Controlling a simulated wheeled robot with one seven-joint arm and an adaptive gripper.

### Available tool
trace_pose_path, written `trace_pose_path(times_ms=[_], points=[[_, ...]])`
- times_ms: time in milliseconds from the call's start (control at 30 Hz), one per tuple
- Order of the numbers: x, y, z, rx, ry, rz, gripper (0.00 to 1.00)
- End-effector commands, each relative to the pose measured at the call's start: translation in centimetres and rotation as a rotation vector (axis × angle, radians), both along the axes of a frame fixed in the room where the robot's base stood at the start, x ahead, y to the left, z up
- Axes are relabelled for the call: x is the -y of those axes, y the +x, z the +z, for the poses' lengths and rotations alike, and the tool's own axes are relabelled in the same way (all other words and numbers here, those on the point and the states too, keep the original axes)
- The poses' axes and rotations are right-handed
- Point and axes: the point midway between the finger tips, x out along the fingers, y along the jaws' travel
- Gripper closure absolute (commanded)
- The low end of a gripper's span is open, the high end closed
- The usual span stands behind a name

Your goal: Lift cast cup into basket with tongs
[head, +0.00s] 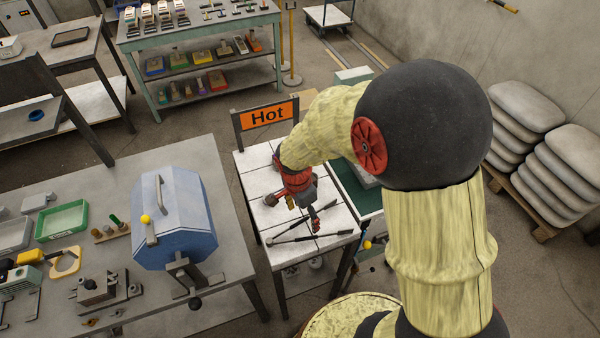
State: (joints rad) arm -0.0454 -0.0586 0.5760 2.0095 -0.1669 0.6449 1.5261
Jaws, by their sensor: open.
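The tongs (305,238) look like a long dark two-armed tool lying on the white-topped table (257,167). My gripper (303,208), red and dark, is open above this table, just behind the tongs in the picture. I cannot tell whether its fingers touch them. I cannot make out the basket. A green-edged container (362,198) right of the table is partly hidden behind my arm.
An orange "Hot" sign (266,115) stands at the table's back edge. A blue furnace-like box (174,225) with a handle stands on the grey bench (225,215) to the left. Grey sacks (565,165) are stacked at the right. Bare floor separates the bench and white table.

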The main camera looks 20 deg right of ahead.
Motion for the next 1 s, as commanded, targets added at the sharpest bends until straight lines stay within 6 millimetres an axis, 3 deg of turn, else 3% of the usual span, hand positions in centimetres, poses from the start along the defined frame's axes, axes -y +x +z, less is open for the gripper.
trace_pose_path(times_ms=[300,767,1000], points=[[0.0,0.5,0.0,0.042,-0.001,-0.215,0.28],[0.0,0.5,-0.2,0.042,-0.002,-0.224,0.28],[0.2,0.4,-1.8,0.04,-0.002,-0.223,0.28]])
